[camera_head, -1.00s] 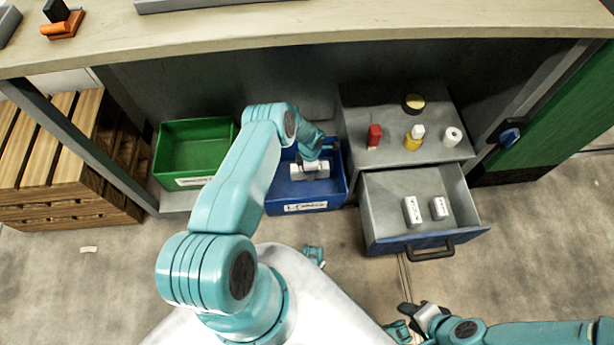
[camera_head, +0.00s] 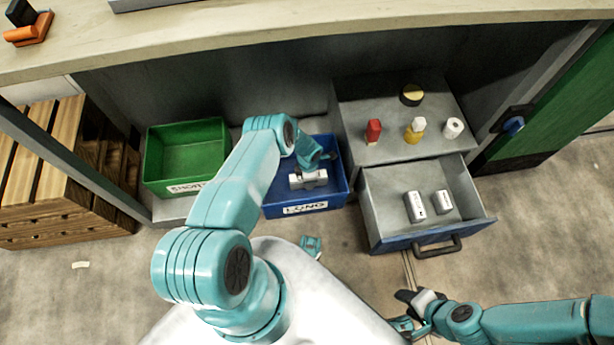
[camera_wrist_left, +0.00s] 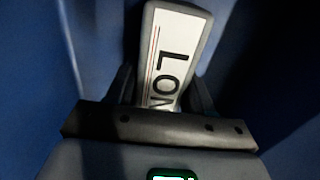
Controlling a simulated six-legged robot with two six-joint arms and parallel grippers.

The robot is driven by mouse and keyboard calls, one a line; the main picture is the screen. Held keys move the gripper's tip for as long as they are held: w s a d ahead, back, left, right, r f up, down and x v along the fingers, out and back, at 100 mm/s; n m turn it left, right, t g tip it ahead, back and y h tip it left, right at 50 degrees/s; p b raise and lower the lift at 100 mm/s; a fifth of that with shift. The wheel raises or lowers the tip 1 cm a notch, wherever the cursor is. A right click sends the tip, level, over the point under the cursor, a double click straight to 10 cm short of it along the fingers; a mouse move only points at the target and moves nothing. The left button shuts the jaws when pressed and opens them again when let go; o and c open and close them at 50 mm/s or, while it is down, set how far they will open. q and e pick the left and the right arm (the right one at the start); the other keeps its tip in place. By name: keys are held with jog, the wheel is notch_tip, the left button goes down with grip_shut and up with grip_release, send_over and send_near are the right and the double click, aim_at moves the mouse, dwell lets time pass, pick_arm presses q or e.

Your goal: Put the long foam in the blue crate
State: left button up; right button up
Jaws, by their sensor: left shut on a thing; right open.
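The long foam (camera_wrist_left: 178,55), a pale block with a white label reading "LON", is between the fingers of my left gripper (camera_wrist_left: 163,95) in the left wrist view, with blue walls around it. In the head view my left gripper (camera_head: 309,182) is over the inside of the blue crate (camera_head: 305,208), whose front label reads "LONG". My right gripper (camera_head: 403,322) is open, low at the bottom right, away from the crate.
A green crate (camera_head: 187,187) stands left of the blue one. Right of it is a grey cabinet with an open drawer (camera_head: 385,232) holding two labelled white blocks (camera_head: 415,207). A red bottle (camera_head: 373,131), a yellow bottle (camera_head: 414,132) and a white roll (camera_head: 453,128) stand on the cabinet.

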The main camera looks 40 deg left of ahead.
pick_arm(q)
jog(key=shift+r, duration=0.2)
jog(key=shift+f, duration=0.3)
jog(key=o, duration=1)
jog(key=shift+s+r, duration=0.1)
notch_tip(320, 180, up, 11)
jog(key=p, duration=0.6)
jog(key=shift+r, duration=0.6)
jog(key=shift+p, duration=0.3)
